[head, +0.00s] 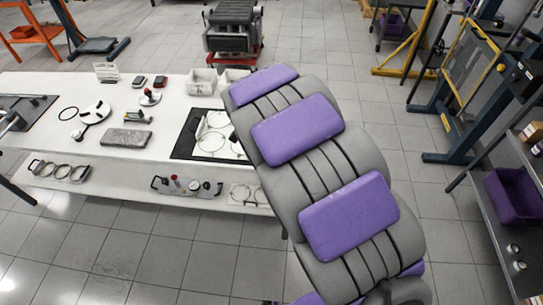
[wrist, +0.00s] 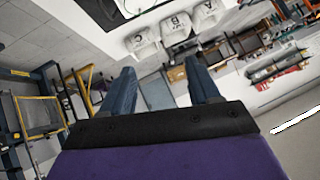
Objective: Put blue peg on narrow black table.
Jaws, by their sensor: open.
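My gripper (wrist: 161,82) shows in the wrist view with two blue fingers spread apart and nothing between them. In the head view my grey and purple arm stretches up the middle, and its far end hides the gripper. I cannot make out a blue peg in either view. A narrow dark table or shelf (head: 487,218) runs along the right edge of the head view, partly cut off. I cannot tell whether it is the narrow black table.
A white workbench (head: 60,138) stands at the left, with a grey block (head: 126,138), a black mat (head: 185,147) and white bins (head: 202,81). Its lower shelf holds trays of parts. A purple bin (head: 512,196) sits at the right. A blue press frame (head: 430,110) stands behind; tiled floor lies between.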

